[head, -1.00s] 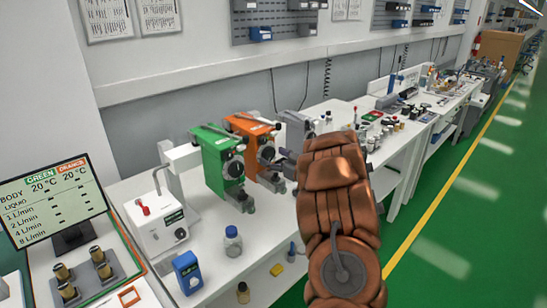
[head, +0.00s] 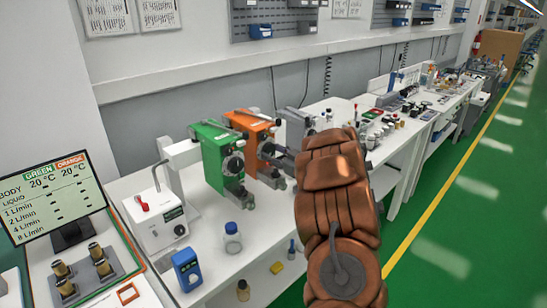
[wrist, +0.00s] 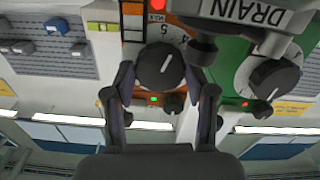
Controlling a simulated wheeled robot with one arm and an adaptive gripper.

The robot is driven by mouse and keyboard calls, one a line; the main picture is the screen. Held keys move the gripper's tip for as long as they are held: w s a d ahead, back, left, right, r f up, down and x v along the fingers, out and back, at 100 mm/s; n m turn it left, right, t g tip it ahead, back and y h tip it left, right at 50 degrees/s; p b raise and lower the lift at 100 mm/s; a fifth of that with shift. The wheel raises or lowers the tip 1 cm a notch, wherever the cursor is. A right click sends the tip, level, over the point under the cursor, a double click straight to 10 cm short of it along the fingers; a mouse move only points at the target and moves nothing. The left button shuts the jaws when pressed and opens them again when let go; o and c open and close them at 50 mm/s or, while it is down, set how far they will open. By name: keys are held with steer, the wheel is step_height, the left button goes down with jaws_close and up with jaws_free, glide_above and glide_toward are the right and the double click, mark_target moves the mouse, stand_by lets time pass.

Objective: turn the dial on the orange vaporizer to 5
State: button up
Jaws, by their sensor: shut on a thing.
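The orange vaporizer (head: 252,125) stands on the white bench in the head view, just behind the green vaporizer (head: 212,160). In the wrist view, which looks upside down, the orange body (wrist: 133,28) carries a round black dial (wrist: 160,66) with a white pointer mark, slightly tilted. My gripper (wrist: 160,82) is shut on this dial, one finger on each side. The green vaporizer's own black dial (wrist: 274,78) is to the right in the wrist view, apart from my fingers. My arm hides part of the bench in the head view.
A screen (head: 52,196) with a GREEN and ORANGE table stands at left, beside a white box with a red switch (head: 158,220). A blue-capped bottle (head: 232,238) and a blue device (head: 187,270) are near the front edge. A green floor lies right.

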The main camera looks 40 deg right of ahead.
steer(key=n+b, duration=0.1)
steer(key=b, duration=0.1)
steer(key=n+b, duration=0.1)
steer(key=b, duration=0.1)
steer(key=shift+f+n+b, duration=0.3)
steer(key=shift+n, duration=0.1)
steer(key=shift+r+n+b, duration=0.2)
steer(key=shift+n+b, duration=0.3)
steer(key=shift+b, duration=0.05)
steer(key=shift+r, duration=0.1)
steer(key=o, duration=1.2)
steer(key=shift+c, duration=0.2)
steer(key=s, duration=1.2)
steer(key=shift+a, duration=0.2)
